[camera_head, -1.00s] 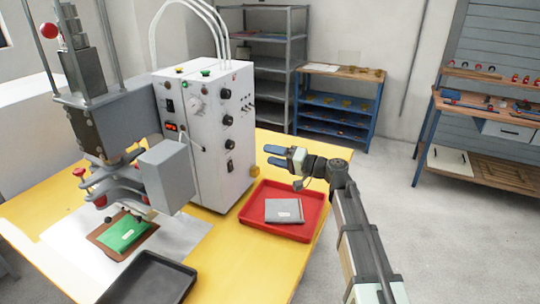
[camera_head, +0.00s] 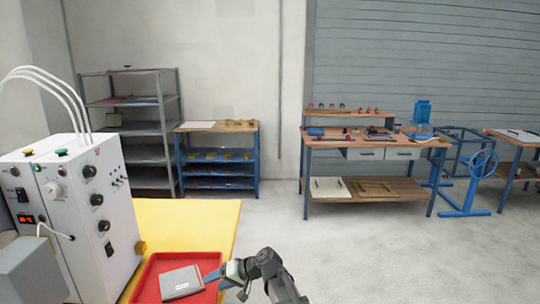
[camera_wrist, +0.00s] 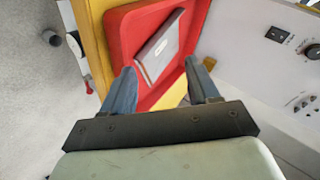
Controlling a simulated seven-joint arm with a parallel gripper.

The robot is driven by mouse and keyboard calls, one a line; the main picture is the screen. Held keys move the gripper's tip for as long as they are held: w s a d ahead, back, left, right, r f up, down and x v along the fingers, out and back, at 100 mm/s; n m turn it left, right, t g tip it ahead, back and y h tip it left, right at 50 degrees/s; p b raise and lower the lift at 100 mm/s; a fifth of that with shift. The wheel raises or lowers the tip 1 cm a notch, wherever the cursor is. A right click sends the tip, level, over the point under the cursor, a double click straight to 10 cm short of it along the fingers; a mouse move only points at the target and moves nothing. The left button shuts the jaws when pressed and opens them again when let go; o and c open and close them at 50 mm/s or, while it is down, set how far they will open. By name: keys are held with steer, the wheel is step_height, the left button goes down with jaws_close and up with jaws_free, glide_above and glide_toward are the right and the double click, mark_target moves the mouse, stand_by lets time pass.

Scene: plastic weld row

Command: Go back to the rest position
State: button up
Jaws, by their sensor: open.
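My gripper (camera_head: 212,275) shows at the bottom of the head view, at the right side of the red tray. It also shows in the wrist view (camera_wrist: 163,88), with its two blue fingers spread apart and nothing between them. The grey packet with a small white label (camera_head: 181,282) lies in the red tray (camera_head: 150,272), beyond the fingertips in the wrist view (camera_wrist: 160,45). Whether the fingers touch anything is not shown, but they appear above the tray.
The white control box (camera_head: 75,215) of the machine stands on the yellow table (camera_head: 190,222) at left. A grey shelf (camera_head: 140,130), a blue-framed rack (camera_head: 218,155) and a workbench (camera_head: 370,145) stand along the wall. The floor (camera_head: 400,255) at right is clear.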

steer(key=s+d+f+m+g+h, duration=0.1)
steer(key=s+d+f+h, duration=0.5)
steer(key=d, duration=0.5)
steer(key=s+d+f+m+h, duration=0.1)
steer(key=s+d+f, duration=0.2)
steer(key=d+f, duration=0.65)
steer(key=s+d+f+m+g+h, duration=0.1)
steer(key=s+d+f+h, duration=0.35)
steer(key=d, duration=0.85)
steer(key=s+f+g, duration=0.3)
steer(key=s+f, duration=0.7)
steer(key=s, duration=0.5)
steer(key=s+f+g, duration=0.3)
steer(key=s+f, duration=0.7)
steer(key=s, duration=0.5)
steer(key=shift+d+f+g, duration=0.3)
steer(key=shift+d+f, duration=0.05)
steer(key=shift+f, duration=0.05)
steer(key=shift+y, duration=0.25)
